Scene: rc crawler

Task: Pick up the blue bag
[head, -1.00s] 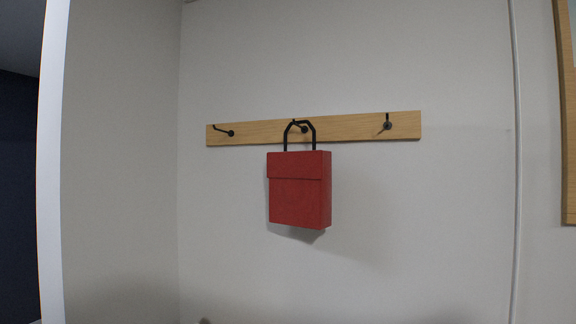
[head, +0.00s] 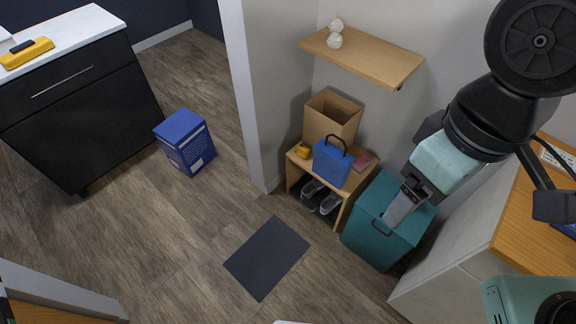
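The blue bag (head: 331,163) stands upright on a small wooden bench (head: 347,203) in the head view, in front of an open cardboard box. Its dark handle loop stands up above it. My gripper (head: 393,218) hangs down to the right of the bag, apart from it, and appears in front of a teal box. The fingers are seen from an angle that does not show whether there is a gap between them. Nothing is visible in the gripper.
The cardboard box (head: 332,116), a yellow item (head: 303,151) and a reddish item (head: 363,162) share the bench; shoes (head: 320,196) sit underneath. A teal box (head: 371,241) stands to its right. A shelf (head: 362,57) overhangs. A blue box (head: 186,143) stands on open floor left.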

